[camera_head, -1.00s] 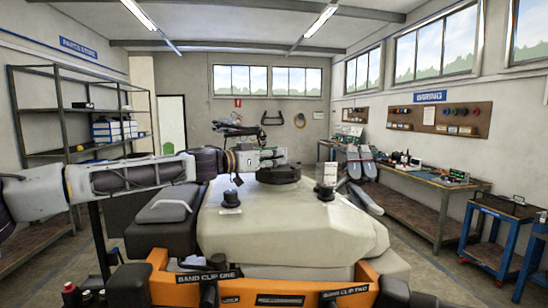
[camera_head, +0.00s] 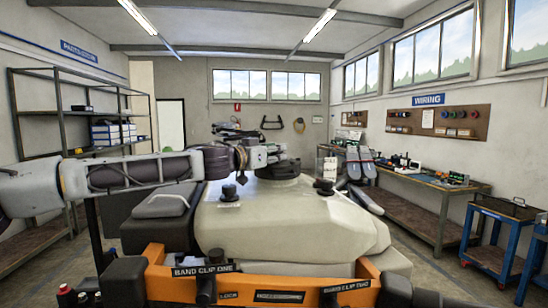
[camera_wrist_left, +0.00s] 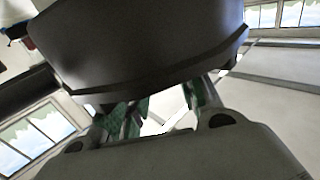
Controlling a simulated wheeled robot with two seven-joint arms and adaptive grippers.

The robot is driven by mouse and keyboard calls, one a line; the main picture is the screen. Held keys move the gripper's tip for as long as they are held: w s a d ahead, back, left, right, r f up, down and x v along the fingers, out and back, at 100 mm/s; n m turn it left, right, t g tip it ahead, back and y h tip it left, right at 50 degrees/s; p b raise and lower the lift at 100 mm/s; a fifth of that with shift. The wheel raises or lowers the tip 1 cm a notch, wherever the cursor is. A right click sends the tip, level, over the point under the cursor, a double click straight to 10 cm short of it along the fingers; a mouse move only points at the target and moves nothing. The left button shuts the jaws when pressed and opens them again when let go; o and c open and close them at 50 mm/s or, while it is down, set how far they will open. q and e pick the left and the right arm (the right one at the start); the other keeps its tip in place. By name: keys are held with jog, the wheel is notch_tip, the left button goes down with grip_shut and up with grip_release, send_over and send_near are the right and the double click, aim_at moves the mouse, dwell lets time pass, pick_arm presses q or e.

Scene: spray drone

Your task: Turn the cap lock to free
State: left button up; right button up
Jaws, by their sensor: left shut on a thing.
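The pale spray drone tank (camera_head: 290,225) stands in front of me on an orange frame (camera_head: 345,285). A wide, round, dark cap (camera_head: 278,172) sits on its top at the back. My left gripper (camera_head: 274,156) is at the cap's upper side and is shut on it. In the left wrist view the cap (camera_wrist_left: 145,45) fills the upper middle as a large dark round body, with the gripper's fingers (camera_wrist_left: 165,115) against its underside in that picture. Any lock marking on the cap is hidden or too small to read. My right gripper is not in view.
Two small black knobs (camera_head: 229,192) and (camera_head: 324,187) stand on the tank's top, left and right of the cap. A small pale sign (camera_head: 329,168) stands behind the right knob. Shelves (camera_head: 80,110) are at the left and a workbench (camera_head: 430,185) is along the right wall.

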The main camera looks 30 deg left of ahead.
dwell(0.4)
pick_arm(q)
jog(key=o, duration=1)
jog(key=shift+o, duration=0.2)
jog(key=shift+r, duration=0.1)
jog(key=shift+r, duration=4.85)
